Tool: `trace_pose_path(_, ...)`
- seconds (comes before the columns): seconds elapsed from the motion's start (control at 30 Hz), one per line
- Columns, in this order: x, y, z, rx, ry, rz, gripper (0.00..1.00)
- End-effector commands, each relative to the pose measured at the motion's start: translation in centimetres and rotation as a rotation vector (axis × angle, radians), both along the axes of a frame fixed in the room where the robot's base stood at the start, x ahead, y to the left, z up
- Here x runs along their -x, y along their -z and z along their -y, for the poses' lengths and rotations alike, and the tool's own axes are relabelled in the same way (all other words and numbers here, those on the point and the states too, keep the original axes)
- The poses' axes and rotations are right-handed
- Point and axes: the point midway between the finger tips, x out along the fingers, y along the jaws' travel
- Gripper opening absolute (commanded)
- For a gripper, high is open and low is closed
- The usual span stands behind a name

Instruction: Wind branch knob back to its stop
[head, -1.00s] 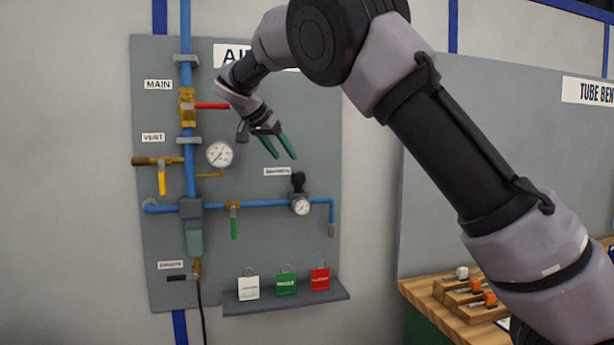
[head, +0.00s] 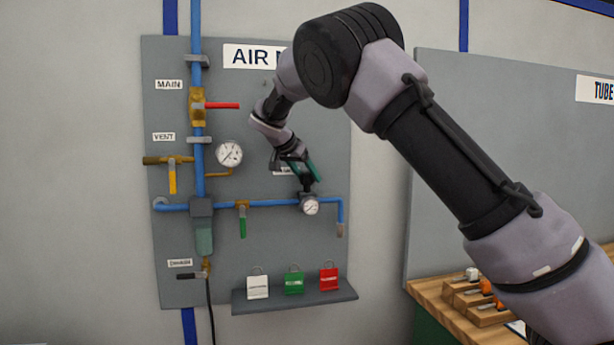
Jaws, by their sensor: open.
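The branch knob (head: 306,184) is a black knob on top of the small regulator, whose round gauge (head: 311,206) sits on the blue branch pipe (head: 275,203). My gripper (head: 311,178) has green fingers and is open at the knob, pointing down and to the right. The fingers and wrist partly cover the knob and most of its white label (head: 284,171). I cannot tell whether the fingers touch the knob.
A red-handled main valve (head: 220,105), a yellow-handled vent valve (head: 172,178) and a larger gauge (head: 229,154) are to the left. A green-handled valve (head: 242,225) is on the branch pipe. A shelf (head: 295,301) below holds white, green and red tags.

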Motion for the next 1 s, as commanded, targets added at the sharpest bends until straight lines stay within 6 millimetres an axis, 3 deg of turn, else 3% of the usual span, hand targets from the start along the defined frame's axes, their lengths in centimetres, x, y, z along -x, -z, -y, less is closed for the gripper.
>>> trace_pose_path(0.03, 0.01, -0.01, 0.0, 0.0, 0.0, 0.0, 0.63)
trace_pose_path(0.2, 0.02, -0.01, 0.0, 0.0, 0.0, 0.0, 0.0)
trace_pose_path(0.57, 0.08, -0.02, 0.03, -0.001, -0.054, -0.002, 0.0)
trace_pose_path(1.0, 0.04, -0.02, 0.25, -0.003, -0.392, -0.002, 0.0)
